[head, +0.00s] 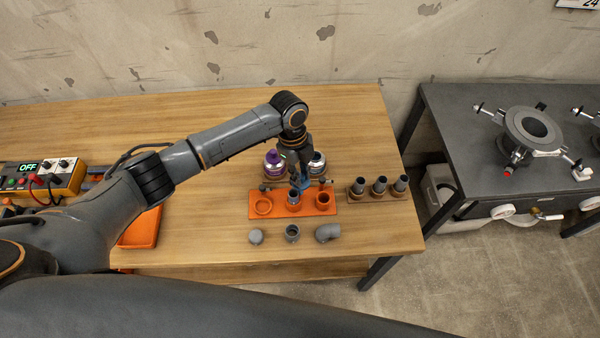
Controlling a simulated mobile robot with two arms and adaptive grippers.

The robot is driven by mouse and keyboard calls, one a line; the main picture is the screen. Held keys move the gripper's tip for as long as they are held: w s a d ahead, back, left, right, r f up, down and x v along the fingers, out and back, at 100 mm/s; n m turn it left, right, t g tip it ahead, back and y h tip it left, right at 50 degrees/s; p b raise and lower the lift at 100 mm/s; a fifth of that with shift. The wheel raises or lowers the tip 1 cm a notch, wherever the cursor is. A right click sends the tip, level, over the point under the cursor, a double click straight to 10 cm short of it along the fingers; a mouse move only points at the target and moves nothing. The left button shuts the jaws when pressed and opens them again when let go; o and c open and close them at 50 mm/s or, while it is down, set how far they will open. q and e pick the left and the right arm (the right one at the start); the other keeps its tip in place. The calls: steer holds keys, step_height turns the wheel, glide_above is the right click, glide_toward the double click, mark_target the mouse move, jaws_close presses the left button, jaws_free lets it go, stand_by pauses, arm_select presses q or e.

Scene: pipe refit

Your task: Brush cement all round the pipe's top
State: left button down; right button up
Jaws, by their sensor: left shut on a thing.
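A short grey pipe (293,198) stands upright in the middle of the orange holder (321,208) on the wooden table. My left gripper (298,182) points down just above the pipe's top. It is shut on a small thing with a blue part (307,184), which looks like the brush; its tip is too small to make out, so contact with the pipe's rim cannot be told. My right gripper is not in view.
Grey fittings, a cap (256,236), a coupling (292,233) and an elbow (328,233), lie in front of the holder. A wooden rack with three dark pipe pieces (380,185) stands right. A yellow power box (65,176) is far left. A grey bench (470,135) stands apart, right.

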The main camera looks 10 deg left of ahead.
arm_select(q)
steer(key=shift+w+d, duration=0.25)
steer(key=shift+d, duration=0.05)
step_height(320, 180, up, 3)
steer(key=shift+p, duration=1.25)
steer(key=shift+r, duration=1.25)
